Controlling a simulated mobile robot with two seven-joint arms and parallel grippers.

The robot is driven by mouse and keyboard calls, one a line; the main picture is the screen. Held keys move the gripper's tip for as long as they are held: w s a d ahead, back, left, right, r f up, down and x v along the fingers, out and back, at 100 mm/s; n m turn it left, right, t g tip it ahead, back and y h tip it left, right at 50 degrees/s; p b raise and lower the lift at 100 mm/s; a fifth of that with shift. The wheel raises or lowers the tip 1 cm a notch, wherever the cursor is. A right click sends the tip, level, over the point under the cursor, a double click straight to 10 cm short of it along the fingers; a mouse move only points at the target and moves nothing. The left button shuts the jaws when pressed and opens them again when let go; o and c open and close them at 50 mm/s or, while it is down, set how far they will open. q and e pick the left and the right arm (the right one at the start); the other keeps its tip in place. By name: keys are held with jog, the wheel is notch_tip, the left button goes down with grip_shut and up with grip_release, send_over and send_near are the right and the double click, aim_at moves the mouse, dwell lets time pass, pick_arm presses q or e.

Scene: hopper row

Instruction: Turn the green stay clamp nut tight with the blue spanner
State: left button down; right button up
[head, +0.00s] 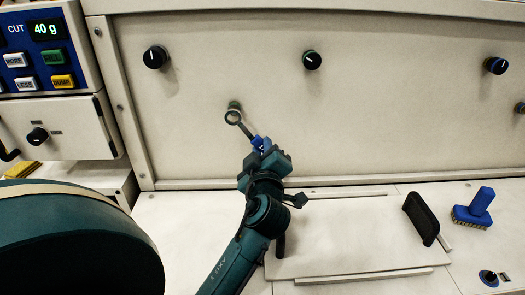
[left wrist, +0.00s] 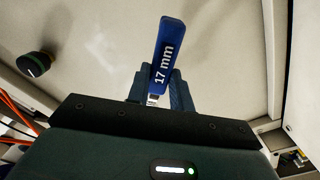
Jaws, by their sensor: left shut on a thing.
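The blue spanner (head: 258,143) has a grey shank and a ring end that points up and left at the cream panel. A small dull green nut (head: 234,104) shows on the panel just above the ring. The ring overlaps its lower part in the picture, and I cannot tell whether it is around the nut or in front of it. My left gripper (head: 265,152) is shut on the blue handle. In the left wrist view the handle (left wrist: 165,55), marked "17 mm", sticks up from between the fingers (left wrist: 163,92). My right gripper is not in view.
Dark knobs (head: 155,57) sit along the panel, one (head: 312,60) above right of the nut. A control box (head: 45,50) reading "40 g" is at left. A black handle (head: 421,219) and a blue brush (head: 474,209) are on the ledge at right.

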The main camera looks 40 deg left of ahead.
pick_arm(q)
jog(key=shift+w+a, duration=0.1)
jog(key=shift+w+a, duration=0.2)
jog(key=shift+w, duration=0.05)
jog(key=shift+w+a, duration=0.1)
jog(key=shift+w, duration=0.05)
jog(key=shift+b, duration=0.45)
jog(key=shift+r, duration=0.15)
dwell(0.4)
